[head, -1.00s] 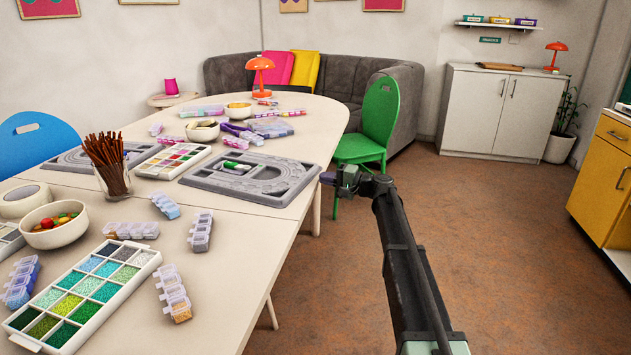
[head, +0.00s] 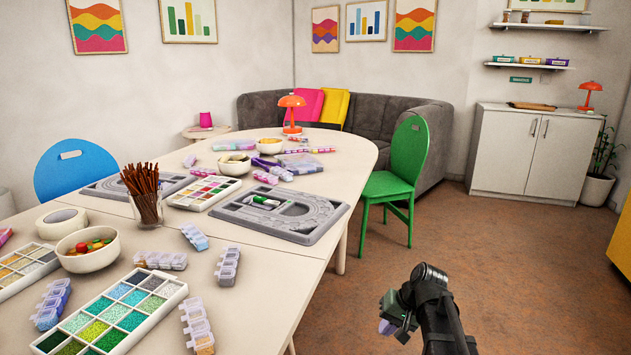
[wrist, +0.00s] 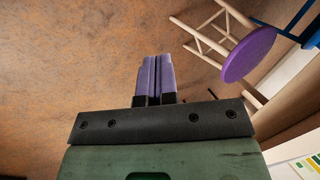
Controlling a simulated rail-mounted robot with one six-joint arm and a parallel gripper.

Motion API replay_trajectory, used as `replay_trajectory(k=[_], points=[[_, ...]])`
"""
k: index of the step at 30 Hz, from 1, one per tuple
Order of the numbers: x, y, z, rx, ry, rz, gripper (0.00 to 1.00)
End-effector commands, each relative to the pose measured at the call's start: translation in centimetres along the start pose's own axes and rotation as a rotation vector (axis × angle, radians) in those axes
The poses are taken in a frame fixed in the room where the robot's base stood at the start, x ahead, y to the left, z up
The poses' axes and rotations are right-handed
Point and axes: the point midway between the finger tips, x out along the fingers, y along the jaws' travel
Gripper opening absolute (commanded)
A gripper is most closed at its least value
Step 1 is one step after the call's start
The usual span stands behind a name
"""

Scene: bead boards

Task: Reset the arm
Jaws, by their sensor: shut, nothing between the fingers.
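My gripper (head: 387,327) is low at the right of the table in the head view, over the open floor and clear of the tabletop. In the wrist view its two purple fingers (wrist: 153,78) lie together, shut, with nothing held between them. Behind the fingers in that view is bare brown floor. My arm is folded close at the lower right of the head view.
The table (head: 262,292) stands to the left, with a grey bead board (head: 330,222), bead trays and bowls on it. A green chair (head: 400,180) stands beyond the gripper. A purple stool (wrist: 249,54) shows in the wrist view. Floor at right is free.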

Motion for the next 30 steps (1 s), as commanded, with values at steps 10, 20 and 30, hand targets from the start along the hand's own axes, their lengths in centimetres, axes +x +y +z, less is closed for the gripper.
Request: replay_trajectory(k=[10,20,30], points=[[-3.2,-0.7,15.3,-0.182,-0.081,0.452,0.00],[-16.7,-7.2,14.6,-0.179,-0.080,0.449,0.00],[-30.3,-13.8,14.0,-0.178,-0.079,0.449,0.00]])
